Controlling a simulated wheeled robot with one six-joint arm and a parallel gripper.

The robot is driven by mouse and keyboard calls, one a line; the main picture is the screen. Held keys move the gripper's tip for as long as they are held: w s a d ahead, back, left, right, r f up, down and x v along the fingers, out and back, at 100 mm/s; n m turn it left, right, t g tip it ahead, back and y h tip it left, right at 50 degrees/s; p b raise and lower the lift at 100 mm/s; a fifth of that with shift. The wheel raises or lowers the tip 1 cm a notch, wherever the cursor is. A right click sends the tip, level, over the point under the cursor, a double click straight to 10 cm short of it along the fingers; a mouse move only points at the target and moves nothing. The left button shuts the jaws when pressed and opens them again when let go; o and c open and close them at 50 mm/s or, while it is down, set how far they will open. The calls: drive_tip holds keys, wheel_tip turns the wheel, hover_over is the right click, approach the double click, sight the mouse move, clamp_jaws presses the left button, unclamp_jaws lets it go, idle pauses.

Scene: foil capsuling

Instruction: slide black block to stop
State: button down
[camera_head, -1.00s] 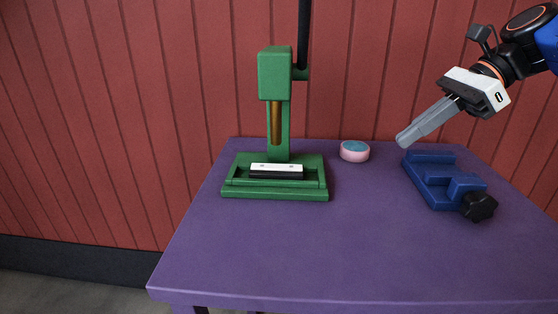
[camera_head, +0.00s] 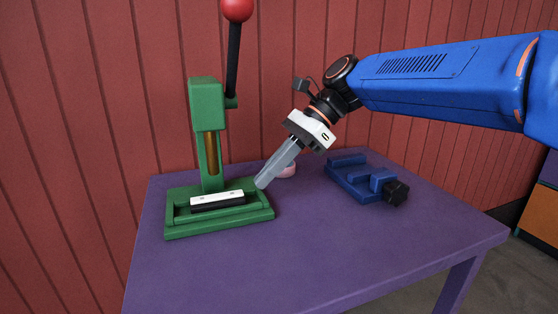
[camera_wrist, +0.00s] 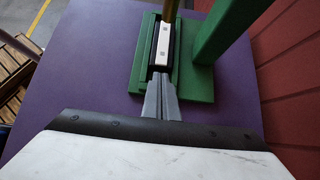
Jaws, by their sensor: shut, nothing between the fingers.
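The black block (camera_head: 218,207), with a white plate (camera_head: 217,197) on top bearing two dark dots, lies in the base (camera_head: 178,227) of the green press (camera_head: 207,105). Low green walls edge the base. My gripper (camera_head: 261,184) is shut and empty, its tips pointing down at the right end of the base. In the wrist view the gripper tips (camera_wrist: 160,77) are in line with the near end of the block, whose white plate (camera_wrist: 163,46) shows. I cannot tell whether they touch it. I cannot make out which part is the stop.
The press has a brass ram (camera_head: 212,155) above the block and a black lever with a red knob (camera_head: 237,8). A blue fixture with a black knob (camera_head: 396,193) stands right. The purple table's front (camera_head: 300,250) is clear.

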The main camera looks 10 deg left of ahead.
sight(236, 193)
drive_tip(key=shift+x, duration=1.35)
drive_tip(key=shift+s+a, duration=0.45)
drive_tip(key=shift+a, duration=0.35)
drive_tip(key=shift+s+a, duration=0.5)
drive_tip(key=shift+a, duration=0.3)
drive_tip(key=v, duration=1)
drive_tip(key=shift+d, duration=0.15)
